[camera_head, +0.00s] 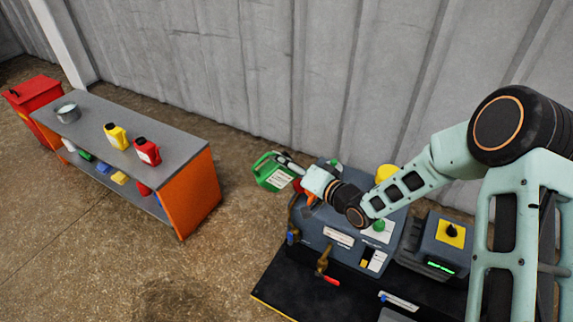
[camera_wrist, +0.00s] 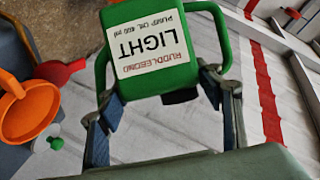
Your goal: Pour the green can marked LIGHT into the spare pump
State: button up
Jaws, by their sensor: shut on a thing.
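The green can marked LIGHT (camera_head: 268,170) is held off the floor, tilted, at the left end of the grey-blue pump unit (camera_head: 340,213). In the wrist view the can (camera_wrist: 192,25) shows its white label upside down, reading RUDDLEBOND LIGHT PUMP OIL 400 ml. My gripper (camera_head: 291,166) is shut on the can; its fingers (camera_wrist: 160,98) lie on either side of it. An orange funnel-like part (camera_wrist: 27,112) and a red part (camera_wrist: 60,71) sit to the left of the can. I cannot tell which unit is the spare pump. No flow of oil shows.
A grey-topped bench (camera_head: 180,134) at the left bears a yellow can (camera_head: 116,136), a red can (camera_head: 147,151) and a metal pot (camera_head: 68,113). A red bin (camera_head: 32,95) stands beyond it. A brass valve with red handle (camera_head: 323,262) juts from the unit's front.

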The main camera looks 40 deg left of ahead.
jog(key=shift+w+d+r, duration=0.1)
jog(key=shift+w+r, duration=0.05)
jog(key=shift+r, duration=0.1)
jog(key=shift+w+d+r+m+y+p, duration=0.3)
jog(key=shift+w+r+m+y+p, duration=0.2)
jog(key=shift+r+m+p, duration=0.25)
jog(key=shift+w+d+m+g, duration=0.2)
jog(key=shift+m+g, duration=0.1)
jog(key=shift+m, duration=0.15)
jog(key=shift+w+r, duration=0.2)
jog(key=shift+w+d+r+m+y, duration=0.25)
jog(key=shift+m+y, duration=0.15)
jog(key=shift+m, duration=0.2)
jog(key=shift+w+d, duration=0.1)
dwell(0.8)
